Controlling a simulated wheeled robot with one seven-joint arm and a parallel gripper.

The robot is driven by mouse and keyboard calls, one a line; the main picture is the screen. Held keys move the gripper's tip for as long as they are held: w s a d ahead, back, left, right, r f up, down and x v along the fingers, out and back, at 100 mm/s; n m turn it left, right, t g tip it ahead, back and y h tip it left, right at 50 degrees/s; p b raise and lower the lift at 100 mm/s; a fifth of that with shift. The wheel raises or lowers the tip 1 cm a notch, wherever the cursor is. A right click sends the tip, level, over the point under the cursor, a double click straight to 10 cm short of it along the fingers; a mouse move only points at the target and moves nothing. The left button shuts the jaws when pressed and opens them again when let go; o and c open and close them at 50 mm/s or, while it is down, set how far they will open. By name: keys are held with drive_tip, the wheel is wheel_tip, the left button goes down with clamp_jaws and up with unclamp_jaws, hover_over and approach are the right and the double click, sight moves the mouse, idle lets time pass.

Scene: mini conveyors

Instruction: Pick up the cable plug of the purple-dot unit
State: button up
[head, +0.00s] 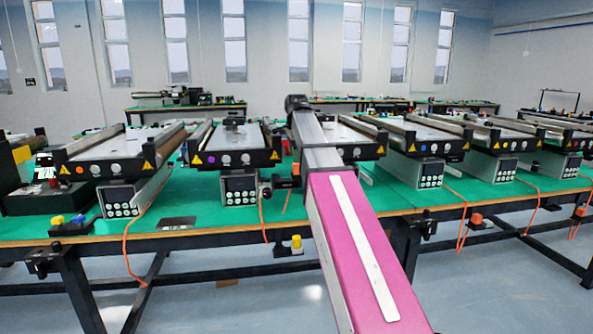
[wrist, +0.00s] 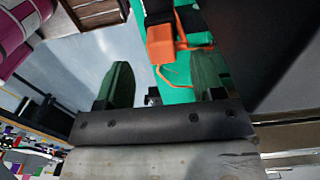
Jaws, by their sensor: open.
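In the wrist view an orange plug (wrist: 162,44) with a thin orange cable (wrist: 178,77) lies beyond the fingers by the green tabletop's edge. A small orange piece (head: 295,168) shows beside my arm in the head view; I cannot tell if it is the same plug. My gripper (wrist: 163,70) is open, its dark green fingers apart with nothing between them. My arm hides the gripper in the head view.
Other conveyors stand in a row on the green-topped table (head: 190,215). An orange cable (head: 127,245) hangs over the front edge at left. A yellow-and-black clamp (head: 290,246) sits below the edge. Open floor lies in front.

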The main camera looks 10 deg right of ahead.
sight(297, 167)
drive_tip(key=shift+f, duration=2.6)
drive_tip(key=c, duration=1)
